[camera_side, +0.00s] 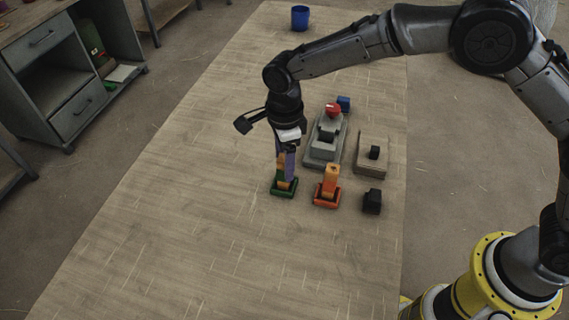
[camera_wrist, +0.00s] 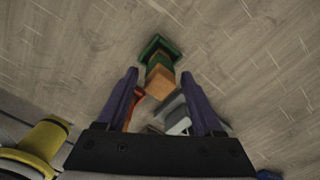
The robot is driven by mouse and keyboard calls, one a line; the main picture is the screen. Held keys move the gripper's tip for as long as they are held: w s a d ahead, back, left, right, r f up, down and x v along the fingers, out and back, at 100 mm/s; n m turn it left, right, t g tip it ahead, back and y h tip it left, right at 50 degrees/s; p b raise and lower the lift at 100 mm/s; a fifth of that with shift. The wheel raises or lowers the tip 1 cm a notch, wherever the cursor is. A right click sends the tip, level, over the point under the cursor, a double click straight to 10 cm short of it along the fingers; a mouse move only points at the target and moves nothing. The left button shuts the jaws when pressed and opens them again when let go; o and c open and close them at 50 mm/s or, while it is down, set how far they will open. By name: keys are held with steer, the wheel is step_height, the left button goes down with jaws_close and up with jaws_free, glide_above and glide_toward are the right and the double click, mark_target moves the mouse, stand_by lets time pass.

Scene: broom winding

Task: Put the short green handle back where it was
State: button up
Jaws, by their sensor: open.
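The short green handle (camera_side: 282,184), with green and orange parts, stands upright in a green square holder (camera_side: 284,193) on the table. In the wrist view the handle (camera_wrist: 160,82) shows its orange end towards me, with the green holder (camera_wrist: 155,44) beyond it. My gripper (camera_side: 286,171) points down at the handle from above. Its two purple fingers are open, one on each side of the handle in the wrist view (camera_wrist: 159,73). I see gaps between the fingers and the handle there. The fingers partly hide the handle in the side view.
An orange handle (camera_side: 330,178) stands in a red-orange holder (camera_side: 326,199) close to the right. A grey fixture with a red knob (camera_side: 333,110) stands behind. The table's left and front are clear.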

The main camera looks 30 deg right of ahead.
step_height(320, 180, up, 10)
steer(key=shift+r, duration=0.2)
steer(key=s+d+r+n+t, duration=0.1)
steer(key=s+d+r+n, duration=0.45)
steer(key=d, duration=0.35)
steer(key=s+d+r+n+t, duration=0.2)
steer(key=s+d+r+n, duration=0.35)
steer(key=d+r, duration=0.2)
steer(key=s+d+f+n+t, duration=0.1)
steer(key=s+d+n, duration=0.3)
steer(key=s, duration=0.4)
steer(key=s+d+f+n+t, duration=0.1)
steer(key=s+d+f+n, duration=0.2)
steer(key=s+d+n, duration=0.2)
steer(key=s, duration=0.3)
steer(key=shift+d+f+t, duration=0.15)
steer(key=shift+f+t, duration=0.1)
steer(key=shift+t, duration=0.05)
